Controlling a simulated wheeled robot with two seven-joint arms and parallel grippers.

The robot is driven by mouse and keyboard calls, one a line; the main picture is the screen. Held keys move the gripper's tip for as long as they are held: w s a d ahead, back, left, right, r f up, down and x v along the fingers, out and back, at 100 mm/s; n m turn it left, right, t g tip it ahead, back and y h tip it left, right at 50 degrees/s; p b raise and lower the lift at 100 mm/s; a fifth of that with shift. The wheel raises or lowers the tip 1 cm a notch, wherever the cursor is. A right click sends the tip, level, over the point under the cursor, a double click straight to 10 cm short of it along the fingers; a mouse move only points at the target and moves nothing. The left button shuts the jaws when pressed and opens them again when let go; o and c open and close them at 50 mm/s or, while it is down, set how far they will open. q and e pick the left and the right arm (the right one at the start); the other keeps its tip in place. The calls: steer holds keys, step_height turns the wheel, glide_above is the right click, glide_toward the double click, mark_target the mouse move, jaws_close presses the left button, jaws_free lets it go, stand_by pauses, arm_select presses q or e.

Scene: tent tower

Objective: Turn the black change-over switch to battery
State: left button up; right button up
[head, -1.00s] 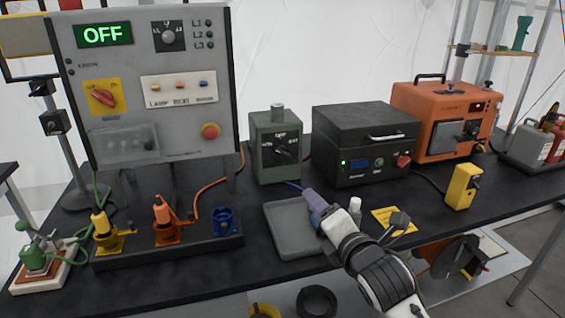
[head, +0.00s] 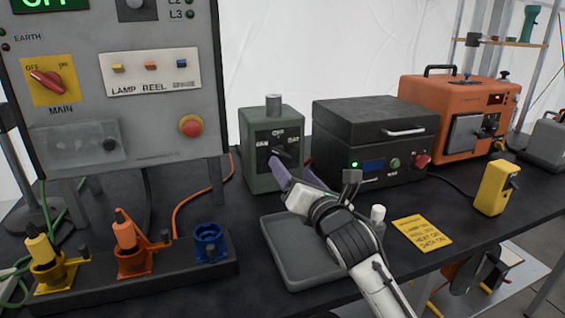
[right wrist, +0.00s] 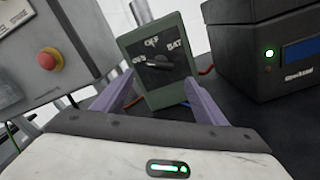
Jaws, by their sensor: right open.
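The black change-over switch (head: 278,148) is on the front of a green box (head: 259,176), with labels GEN at left, OFF on top and BAT at right. In the right wrist view the switch (right wrist: 157,62) has its bar lying roughly across, but which label it points to is hard to tell. My right gripper (head: 290,165) is open and empty in front of the green box. In the right wrist view its two purple fingers (right wrist: 160,84) stand apart on either side below the switch, not visibly touching it. My left gripper is not in view.
A black box (head: 370,150) with a green light stands right of the green box, and the grey control panel (head: 140,140) stands left. A grey tray (head: 275,250) lies under my right arm.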

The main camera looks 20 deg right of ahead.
mark_target(280, 152)
steer(key=w, duration=0.7)
steer(key=shift+w+a+b, duration=0.15)
steer(key=shift+w+b, duration=0.1)
steer(key=shift+b, duration=0.05)
steer(key=c, duration=1.1)
